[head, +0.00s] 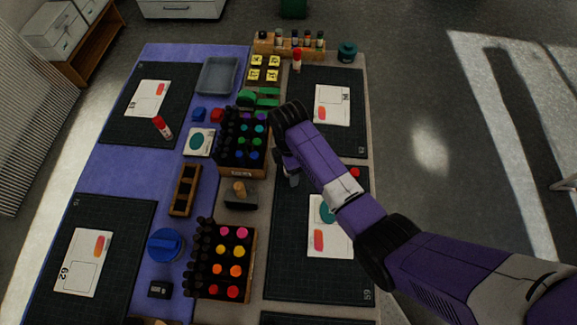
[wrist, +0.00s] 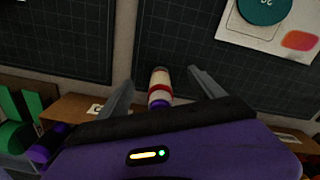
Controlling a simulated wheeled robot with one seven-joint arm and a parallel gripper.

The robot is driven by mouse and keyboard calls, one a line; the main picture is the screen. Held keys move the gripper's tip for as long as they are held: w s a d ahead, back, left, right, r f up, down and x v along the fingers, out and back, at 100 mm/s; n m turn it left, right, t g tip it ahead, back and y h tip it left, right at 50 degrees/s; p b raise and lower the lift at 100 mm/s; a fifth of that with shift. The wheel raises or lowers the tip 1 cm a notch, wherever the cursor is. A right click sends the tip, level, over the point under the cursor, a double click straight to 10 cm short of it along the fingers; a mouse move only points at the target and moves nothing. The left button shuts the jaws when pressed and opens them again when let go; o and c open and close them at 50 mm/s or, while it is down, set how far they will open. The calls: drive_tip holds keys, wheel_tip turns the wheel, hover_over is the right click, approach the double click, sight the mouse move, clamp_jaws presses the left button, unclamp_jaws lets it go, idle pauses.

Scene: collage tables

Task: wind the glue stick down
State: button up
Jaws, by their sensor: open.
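A glue stick (wrist: 160,87) with a pale top, a red band and a purple lower end shows in the wrist view. It lies between the two fingers of my gripper (wrist: 162,77), with a gap on each side. My gripper is open and does not touch it. In the head view my gripper (head: 289,174) points down near the left edge of the right-hand mats, and my arm hides most of what is under it. A small red thing (head: 354,172), perhaps a cap, lies on the mat to the right.
Two other red-and-white sticks show: one on the left mat (head: 162,128), one at the back (head: 297,60). Dark racks of coloured bottles (head: 247,172) stand mid-table close to my gripper. A card with a teal disc (wrist: 264,8) lies on the mat.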

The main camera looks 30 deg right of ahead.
drive_tip(key=shift+r, duration=3.75)
